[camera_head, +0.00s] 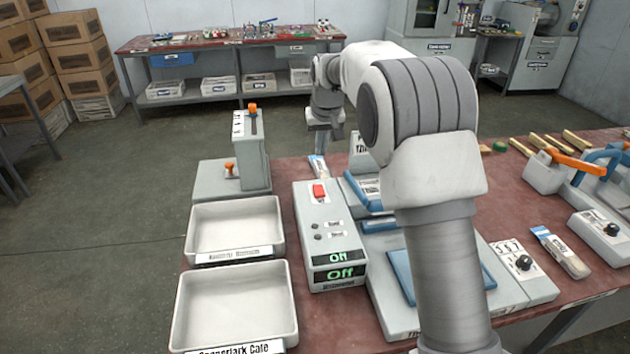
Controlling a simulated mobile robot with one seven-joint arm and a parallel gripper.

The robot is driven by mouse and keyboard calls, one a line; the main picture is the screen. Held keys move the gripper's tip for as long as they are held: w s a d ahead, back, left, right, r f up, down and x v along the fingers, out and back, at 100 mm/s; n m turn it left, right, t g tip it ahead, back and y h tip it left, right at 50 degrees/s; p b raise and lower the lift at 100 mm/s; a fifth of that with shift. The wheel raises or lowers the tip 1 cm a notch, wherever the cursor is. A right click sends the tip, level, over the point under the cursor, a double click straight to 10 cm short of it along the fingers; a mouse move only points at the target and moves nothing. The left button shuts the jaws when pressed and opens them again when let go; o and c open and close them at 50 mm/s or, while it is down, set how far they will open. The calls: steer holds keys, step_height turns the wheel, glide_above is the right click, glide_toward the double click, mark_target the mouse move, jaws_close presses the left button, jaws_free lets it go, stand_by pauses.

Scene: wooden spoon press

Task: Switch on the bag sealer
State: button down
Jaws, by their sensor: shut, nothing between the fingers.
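A light grey control box (328,238) stands on the red-brown table near the middle.
Two white trays (190,312) lie left of the control box. My arm hides part of the blue-edged presses (400,270). Grey knob boxes (520,285), a packet (561,252) and an orange-handled press (548,178) are at the right. Wooden sticks lie behind.

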mark_target(317, 187)
steer(key=x, duration=1.4)
steer(key=shift+s+d+f, duration=0.1)
steer(key=shift+s, duration=0.3)
steer(key=shift+f, duration=0.1)
steer(key=shift+w+f+b, duration=0.15)
steer(key=shift+f+b, duration=0.2)
steer(key=shift+b, duration=0.05)
steer(key=shift+r, duration=0.1)
